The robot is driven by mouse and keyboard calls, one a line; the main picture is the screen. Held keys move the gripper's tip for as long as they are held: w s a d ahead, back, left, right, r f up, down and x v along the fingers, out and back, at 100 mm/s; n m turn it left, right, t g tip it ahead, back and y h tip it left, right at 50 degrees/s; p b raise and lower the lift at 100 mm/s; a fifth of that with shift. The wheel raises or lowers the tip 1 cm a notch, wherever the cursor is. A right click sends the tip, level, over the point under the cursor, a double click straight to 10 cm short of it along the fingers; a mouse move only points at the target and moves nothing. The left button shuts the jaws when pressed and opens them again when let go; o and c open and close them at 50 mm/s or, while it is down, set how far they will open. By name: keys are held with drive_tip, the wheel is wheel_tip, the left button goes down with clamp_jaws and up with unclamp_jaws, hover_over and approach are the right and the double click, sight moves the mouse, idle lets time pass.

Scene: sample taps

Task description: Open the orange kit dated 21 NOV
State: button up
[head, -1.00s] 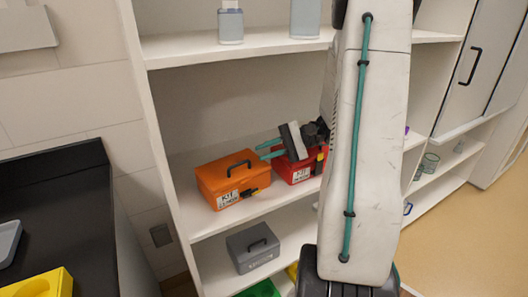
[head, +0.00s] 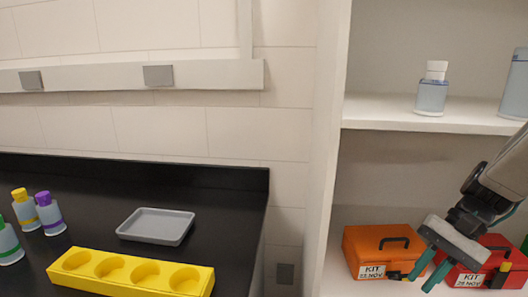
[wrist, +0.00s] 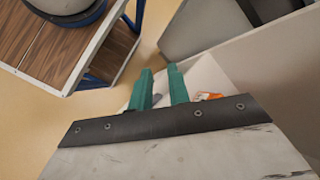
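The orange kit (head: 362,246) stands on a white shelf at the right of the head view. Its lid is down, and it has a black handle on top. Its white front label reads KIT and a NOV date, whose digits are too small to read surely. A dark latch (head: 394,275) shows at its front right. My gripper (head: 419,284) is open and empty, its teal fingers pointing down in front of the gap between the orange kit and the red kit (head: 497,242). The fingers (wrist: 162,88) stand apart in the wrist view with nothing held.
The red kit beside it is partly hidden by my gripper. Bottles (head: 432,95) stand on the upper shelf (head: 390,112). The shelf unit's upright side (head: 325,150) is left of the kits. A black counter (head: 225,210) holds a grey tray (head: 157,226), a yellow rack (head: 75,268) and several bottles.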

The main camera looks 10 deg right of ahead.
drive_tip(key=s+a+r+n+t+h, duration=0.2)
drive_tip(key=s+a+r+n+h, duration=0.5)
drive_tip(key=a+n, duration=0.1)
drive_tip(key=shift+a+r+t+h, duration=0.3)
drive_tip(key=shift+a+r, duration=0.05)
drive_tip(key=shift+a, duration=0.5)
drive_tip(key=shift+s+a+r+n, duration=0.1)
drive_tip(key=shift+a+r+n, duration=0.05)
drive_tip(key=shift+a+n, duration=0.2)
clamp_jaws()
